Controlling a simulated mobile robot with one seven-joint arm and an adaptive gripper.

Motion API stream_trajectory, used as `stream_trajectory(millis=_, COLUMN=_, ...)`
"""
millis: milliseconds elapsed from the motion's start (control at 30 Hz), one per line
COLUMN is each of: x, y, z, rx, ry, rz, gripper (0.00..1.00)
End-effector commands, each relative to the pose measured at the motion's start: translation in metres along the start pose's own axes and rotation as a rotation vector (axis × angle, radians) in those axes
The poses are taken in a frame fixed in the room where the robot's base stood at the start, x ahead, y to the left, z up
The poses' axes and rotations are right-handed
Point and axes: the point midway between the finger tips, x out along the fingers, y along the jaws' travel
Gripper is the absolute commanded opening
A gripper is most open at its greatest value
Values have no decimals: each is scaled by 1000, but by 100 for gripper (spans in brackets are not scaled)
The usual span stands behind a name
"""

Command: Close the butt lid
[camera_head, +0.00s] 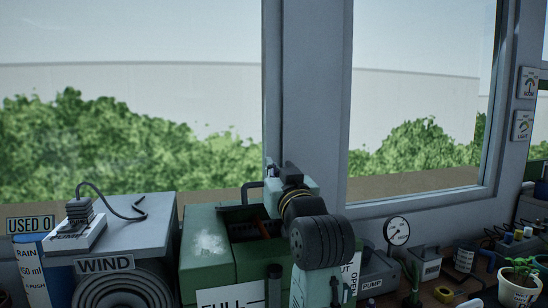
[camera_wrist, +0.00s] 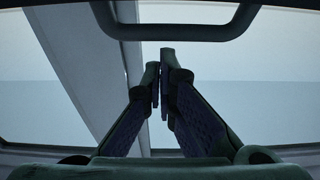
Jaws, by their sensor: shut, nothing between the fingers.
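The green butt (camera_head: 207,262) stands at the lower middle of the head view, with a "FULL" label on its front. Its top has a dark opening (camera_head: 240,216), so I see into it. A dark loop handle (camera_head: 250,187) stands up at the back of the opening; I cannot clearly make out the lid panel. My gripper (camera_head: 271,168) is above the right side of the opening, partly hidden by my wrist. In the wrist view my gripper (camera_wrist: 160,62) has its fingers together and empty. A dark bar handle (camera_wrist: 178,32) crosses just beyond the fingertips; contact is not visible.
A grey "WIND" box (camera_head: 150,235) with a cabled device (camera_head: 78,226) stands left of the butt. A gauge (camera_head: 397,231), a "PUMP" box (camera_head: 378,275) and a potted plant (camera_head: 519,285) are at the right. A window post (camera_head: 307,110) rises behind.

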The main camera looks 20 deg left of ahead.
Motion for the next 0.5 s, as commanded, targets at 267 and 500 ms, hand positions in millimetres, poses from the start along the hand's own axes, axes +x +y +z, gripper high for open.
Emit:
stream_trajectory(millis=267, x=-2, y=0, z=3, rx=0, ry=0, rz=0, gripper=0)
stream_trajectory(millis=500, x=-4, y=0, z=9, rx=0, ry=12, rz=0, gripper=0)
